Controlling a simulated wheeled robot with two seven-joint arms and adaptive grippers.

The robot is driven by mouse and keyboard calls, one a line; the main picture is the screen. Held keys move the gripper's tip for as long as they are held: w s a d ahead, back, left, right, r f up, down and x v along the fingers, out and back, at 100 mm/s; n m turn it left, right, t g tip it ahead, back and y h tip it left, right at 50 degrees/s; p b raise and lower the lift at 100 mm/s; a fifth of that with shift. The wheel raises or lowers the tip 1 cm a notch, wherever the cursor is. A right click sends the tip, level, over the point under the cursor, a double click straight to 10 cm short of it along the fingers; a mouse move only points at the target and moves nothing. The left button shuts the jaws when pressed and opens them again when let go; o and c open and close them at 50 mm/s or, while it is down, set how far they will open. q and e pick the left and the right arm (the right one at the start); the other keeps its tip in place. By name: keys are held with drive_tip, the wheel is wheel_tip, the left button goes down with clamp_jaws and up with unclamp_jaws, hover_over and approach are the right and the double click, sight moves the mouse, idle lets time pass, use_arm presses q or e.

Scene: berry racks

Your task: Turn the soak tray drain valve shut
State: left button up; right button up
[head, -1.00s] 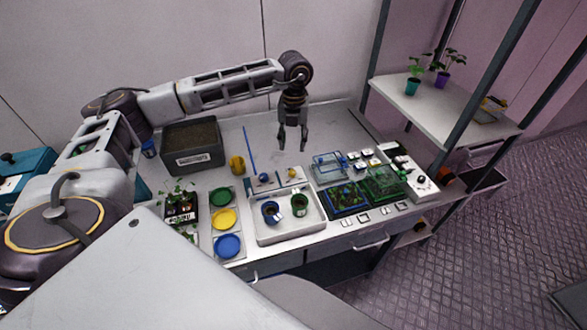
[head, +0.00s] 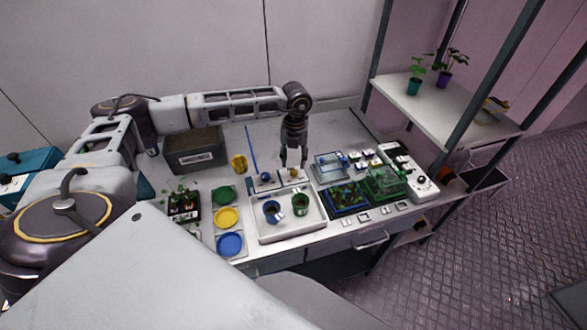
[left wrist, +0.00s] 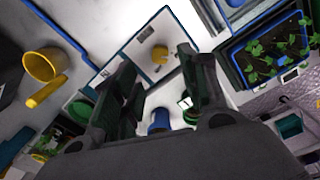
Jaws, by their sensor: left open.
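The white soak tray (head: 293,233) stands at the front middle of the bench, with a blue cup (head: 272,212) and a green cup (head: 300,206) in it. Behind it are two small plates, one with a blue knob (head: 266,177) and one with a yellow-orange knob (head: 294,173). I cannot tell which knob is the drain valve. My left gripper (head: 294,163) points down, open, just above the yellow-orange knob. In the left wrist view, that knob (left wrist: 160,54) shows between the open fingertips (left wrist: 156,62), with no clear contact. My right gripper is out of view.
A blue rod or pipe (head: 251,148) runs along the bench left of the gripper, near a yellow cup (head: 239,163). Clear boxes (head: 330,167) and plant trays (head: 347,197) stand close on the right. The bench behind the gripper is clear.

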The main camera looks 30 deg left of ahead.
sight(293, 172)
use_arm(q)
drive_tip(key=shift+f+p, duration=0.5)
drive_tip(key=shift+f, duration=2.6)
clamp_jaws()
